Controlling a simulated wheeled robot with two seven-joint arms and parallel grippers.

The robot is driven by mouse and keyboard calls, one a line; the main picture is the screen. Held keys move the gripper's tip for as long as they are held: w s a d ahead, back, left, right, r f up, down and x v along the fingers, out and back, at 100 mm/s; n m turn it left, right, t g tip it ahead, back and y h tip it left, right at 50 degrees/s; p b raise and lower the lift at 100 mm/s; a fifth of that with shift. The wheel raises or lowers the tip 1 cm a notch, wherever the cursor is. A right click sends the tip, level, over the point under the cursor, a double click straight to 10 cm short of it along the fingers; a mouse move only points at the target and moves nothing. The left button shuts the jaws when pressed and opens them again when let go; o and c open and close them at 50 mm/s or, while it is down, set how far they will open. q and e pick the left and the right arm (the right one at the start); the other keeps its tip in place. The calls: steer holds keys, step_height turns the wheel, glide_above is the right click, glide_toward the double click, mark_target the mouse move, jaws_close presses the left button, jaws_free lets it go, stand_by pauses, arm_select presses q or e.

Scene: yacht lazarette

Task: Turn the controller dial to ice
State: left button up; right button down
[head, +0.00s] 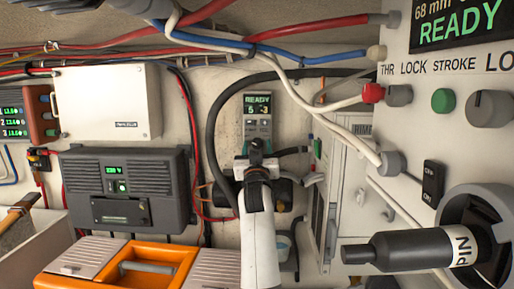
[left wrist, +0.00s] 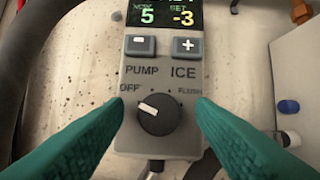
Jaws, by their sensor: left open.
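My left gripper (head: 257,148) is in front of the controller's lower part and hides the dial in the head view. Its teal fingers (left wrist: 160,125) are open on either side of the dial, with visible gaps. My right gripper is not in view.
A black hose (head: 213,125) curves left of the controller, and white cables (head: 320,120) cross to its right. A large grey panel (head: 440,140) with knobs stands close at the right. An orange toolbox (head: 60,283) and a grey charger unit (head: 165,188) are at the left.

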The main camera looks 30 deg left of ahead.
arm_select(q)
steer(key=c, duration=0.9)
steer(key=shift+c, duration=0.4)
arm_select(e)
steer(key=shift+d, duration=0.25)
